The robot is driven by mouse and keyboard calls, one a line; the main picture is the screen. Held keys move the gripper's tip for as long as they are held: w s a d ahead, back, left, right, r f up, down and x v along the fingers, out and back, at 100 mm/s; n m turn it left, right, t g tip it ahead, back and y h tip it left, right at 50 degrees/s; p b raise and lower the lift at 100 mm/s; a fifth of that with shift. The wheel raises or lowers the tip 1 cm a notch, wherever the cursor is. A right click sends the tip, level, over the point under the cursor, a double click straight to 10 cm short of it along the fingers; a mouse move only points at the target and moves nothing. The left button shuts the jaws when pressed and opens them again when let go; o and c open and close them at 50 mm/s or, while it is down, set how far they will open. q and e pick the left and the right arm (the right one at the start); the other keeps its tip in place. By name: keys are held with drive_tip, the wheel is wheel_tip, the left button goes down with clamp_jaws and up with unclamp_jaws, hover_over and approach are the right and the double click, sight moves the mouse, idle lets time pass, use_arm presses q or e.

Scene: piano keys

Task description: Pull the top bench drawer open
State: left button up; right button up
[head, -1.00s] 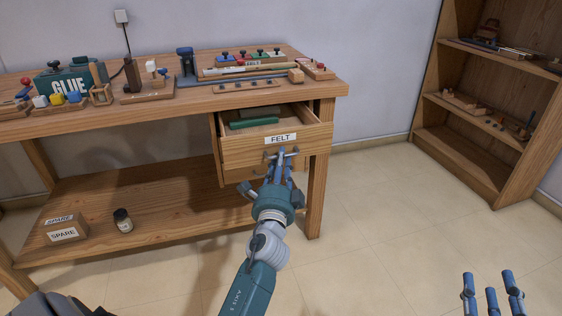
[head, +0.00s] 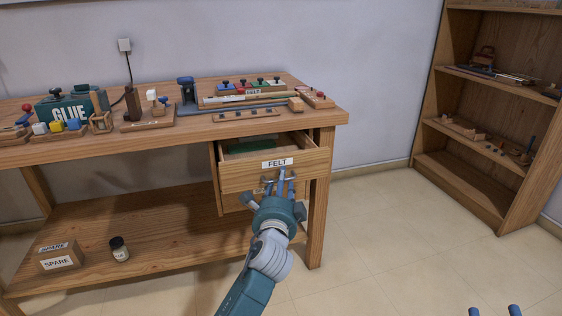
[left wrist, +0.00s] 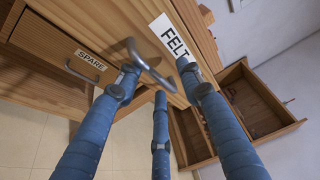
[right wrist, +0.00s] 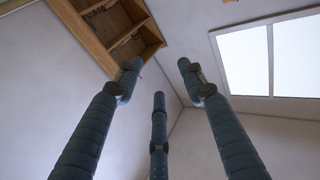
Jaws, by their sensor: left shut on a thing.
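The top bench drawer (head: 240,178), labelled FELT, stands partly open under the bench top, with green felt (head: 250,146) inside. Its metal bar handle (left wrist: 150,65) shows in the left wrist view, just beside the FELT label. My left gripper (head: 274,184) is at the drawer front, its blue fingers around the handle and shut on it. The fingers partly hide the handle in the head view. My right gripper (right wrist: 158,75) is open and empty, its fingers spread, away from the bench; only its fingertips show at the lower right of the head view.
A lower drawer labelled SPARE (left wrist: 90,62) is below. The bench top (head: 190,128) carries a glue box (head: 68,110) and tools. A SPARE box (head: 60,256) and jar (head: 119,249) stand on the lower shelf. Open floor (head: 400,230) lies between bench and bookcase (head: 455,160).

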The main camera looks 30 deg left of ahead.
use_arm(q)
drive_tip(key=r, duration=0.3)
drive_tip(key=s+r+t, duration=0.1)
drive_tip(key=r, duration=0.2)
drive_tip(key=r+t, duration=0.1)
drive_tip(key=r, duration=0.2)
drive_tip(key=shift+s+d+r+y, duration=0.15)
drive_tip(key=shift+s+d+y, duration=0.15)
use_arm(e)
drive_tip(key=shift+r, duration=0.15)
use_arm(q)
drive_tip(key=g, duration=0.2)
approach(280, 156)
drive_tip(key=shift+f, duration=2.5)
drive_tip(key=f+v, duration=0.1)
drive_tip(key=v, duration=0.6)
drive_tip(key=shift+s+f, duration=0.25)
drive_tip(key=shift+s, duration=0.1)
use_arm(e)
drive_tip(key=shift+s+d+f+g+h, duration=0.15)
drive_tip(key=shift+s+f+g, duration=0.1)
drive_tip(key=shift+f, duration=0.3)
drive_tip(key=shift+s+d+f+g+h, duration=0.15)
drive_tip(key=shift+f+g, duration=0.1)
drive_tip(key=shift+f, duration=0.3)
use_arm(q)
drive_tip(key=shift+d, duration=0.15)
